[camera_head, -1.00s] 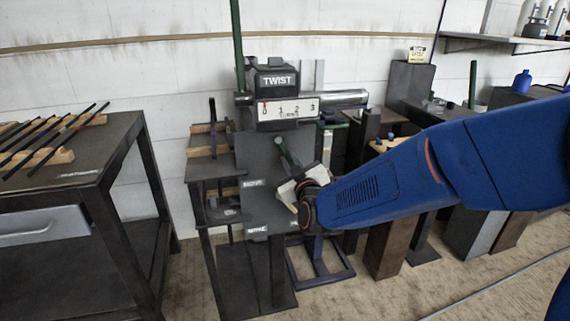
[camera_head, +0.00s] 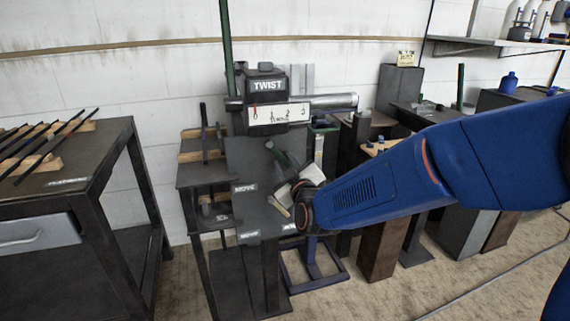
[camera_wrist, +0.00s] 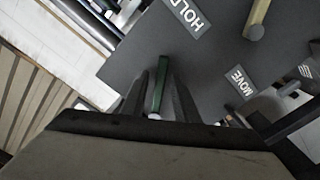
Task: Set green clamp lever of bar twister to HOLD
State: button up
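The bar twister (camera_head: 266,85), with its TWIST sign, stands in the middle of the head view. Its green clamp lever (camera_head: 277,152) sticks out from the dark front plate (camera_head: 260,215), just above my gripper (camera_head: 288,186). In the wrist view the green lever (camera_wrist: 161,88) lies between the two dark fingers of my gripper (camera_wrist: 164,85), which are close on either side. Whether they touch it is unclear. A HOLD label (camera_wrist: 188,15) is at the top of the plate and a MOVE label (camera_wrist: 240,82) is to the right of the lever. The lever's base is hard to make out.
A pale yellowish lever (camera_wrist: 256,20) with a round end stands on the plate near the labels. A bench with dark bars (camera_head: 85,185) is at the left. Stands and blocks (camera_head: 385,235) crowd the floor right of the twister, beneath my arm.

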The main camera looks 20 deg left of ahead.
jog(key=shift+s, duration=0.1)
jog(key=v, duration=1.7)
jog(key=shift+s, duration=0.15)
jog(key=shift+d, duration=0.1)
jog(key=d+f+m+g+h, duration=0.3)
jog(key=d+m+g+h, duration=0.15)
jog(key=d, duration=1.45)
jog(key=s+d+f+m+g+h, duration=0.2)
jog(key=s+d+m+g, duration=0.1)
jog(key=s+d, duration=0.6)
jog(key=s+d+f+m+g+h, duration=0.2)
jog(key=s+d+m, duration=0.4)
jog(key=s+d, duration=0.3)
jog(key=shift+s+d+f+g+h, duration=0.3)
jog(key=shift+s+d+g+h, duration=0.2)
jog(key=shift+d, duration=0.6)
jog(key=shift+w, duration=0.15)
